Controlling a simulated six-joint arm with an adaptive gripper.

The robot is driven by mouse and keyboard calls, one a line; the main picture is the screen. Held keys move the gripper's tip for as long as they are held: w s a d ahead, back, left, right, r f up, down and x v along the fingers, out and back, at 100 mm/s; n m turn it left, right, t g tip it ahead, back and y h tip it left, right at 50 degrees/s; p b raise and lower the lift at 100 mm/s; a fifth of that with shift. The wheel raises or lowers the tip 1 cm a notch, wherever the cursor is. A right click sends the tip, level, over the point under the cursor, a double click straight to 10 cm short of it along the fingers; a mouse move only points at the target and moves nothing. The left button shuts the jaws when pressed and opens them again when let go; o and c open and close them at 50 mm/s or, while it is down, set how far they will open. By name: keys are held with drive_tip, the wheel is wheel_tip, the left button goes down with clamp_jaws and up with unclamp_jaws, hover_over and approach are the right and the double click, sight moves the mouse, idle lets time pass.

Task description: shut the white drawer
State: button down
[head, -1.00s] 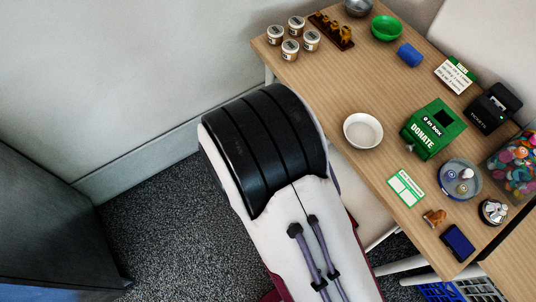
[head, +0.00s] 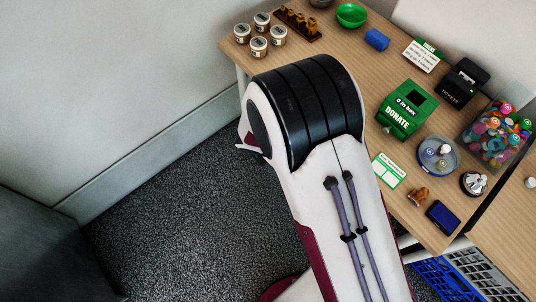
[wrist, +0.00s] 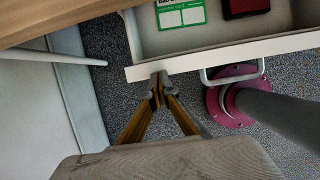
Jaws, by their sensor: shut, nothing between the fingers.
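The white drawer (wrist: 132,38) stands open in the wrist view, its tray showing beyond its long front panel (wrist: 190,62). A pale loop handle (wrist: 233,78) is on the front, right of my gripper. My gripper (wrist: 159,78) is shut and empty, its tips at the left part of the drawer front. They look touching or very close; I cannot tell which. In the head view my arm covers the drawer and gripper.
A green-white card (wrist: 182,14) and a dark red item (wrist: 245,6) lie in the drawer. The wooden table (head: 355,75) carries a green donation box (head: 407,109), jars (head: 258,46) and other items. A blue crate (head: 440,277) is at lower right.

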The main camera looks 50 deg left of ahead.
drive_tip(key=shift+w, duration=3.2)
drive_tip(key=shift+s, duration=0.75)
drive_tip(key=s, duration=0.2)
drive_tip(key=shift+s+r, duration=0.25)
drive_tip(key=shift+s, duration=0.1)
drive_tip(key=v, duration=0.9)
drive_tip(key=shift+r, duration=0.25)
drive_tip(key=shift+s, duration=0.1)
drive_tip(key=shift+s+a+f, duration=0.3)
drive_tip(key=shift+s+f, duration=0.05)
drive_tip(key=shift+s, duration=0.2)
